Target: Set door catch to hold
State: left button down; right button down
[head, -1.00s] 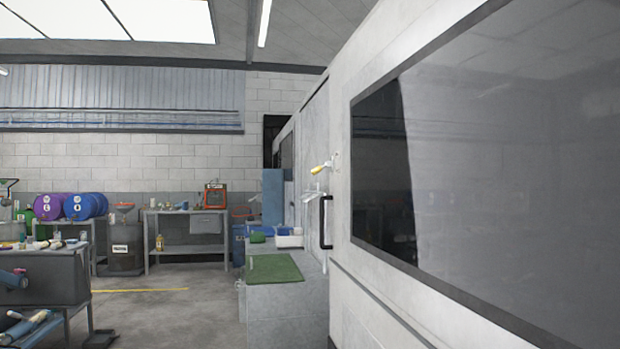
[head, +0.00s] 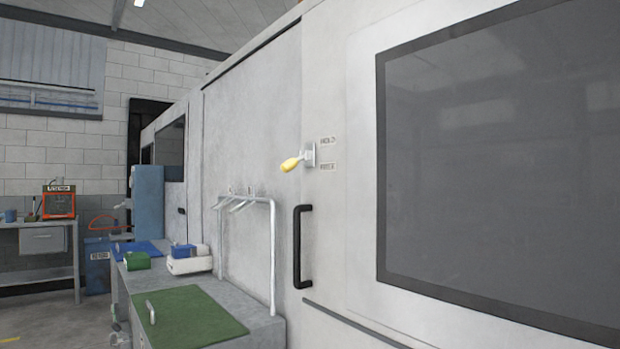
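The door catch (head: 309,155) is a small pale plate on the light grey door panel, with a yellow-handled lever (head: 291,164) sticking out to the left and slightly down. Two small labels sit to its right, an upper label (head: 328,141) and a lower label (head: 328,166); their text is too small to read surely. A black vertical door handle (head: 302,246) is below the catch. The door has a large dark-framed window (head: 500,150) on the right. Neither of my grippers is in view.
A grey bench (head: 262,324) with a green mat (head: 190,318) stands left of the door handle. A white bent rail (head: 272,250) rises from it. A white bin (head: 190,264) and green box (head: 137,261) sit behind. Floor at lower left is clear.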

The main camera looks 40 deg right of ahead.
aim_at(288, 165)
jog(key=z, duration=1.15)
jog(key=i, duration=1.25)
jog(key=z, duration=1.3)
